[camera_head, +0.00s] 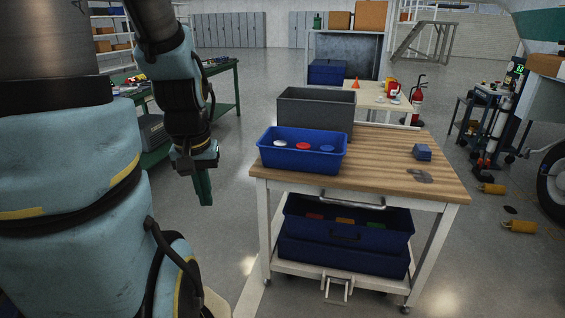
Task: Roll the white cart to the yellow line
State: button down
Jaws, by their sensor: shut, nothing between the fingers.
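The white cart (438,232) has a white frame, a wooden top and small castors, and stands in front of me, right of centre. A metal handle (352,200) runs along its near edge. My gripper (205,190) hangs fingers down, shut and empty, left of the cart and apart from it. A pale strip (250,294) shows on the floor by the cart's near left leg; I cannot tell that it is yellow. No clearly yellow line is in view.
A green workbench (226,92) stands behind left. Yellow chocks (519,226) and a wheel (553,180) are at right.

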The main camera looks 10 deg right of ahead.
aim_at(379, 165)
jog(key=z, duration=1.45)
jog(key=i+u, duration=0.15)
jog(key=u, duration=0.2)
jog(key=i+u, duration=0.15)
jog(key=u, duration=0.15)
jog(key=i+l+u, duration=0.15)
jog(key=u, duration=0.2)
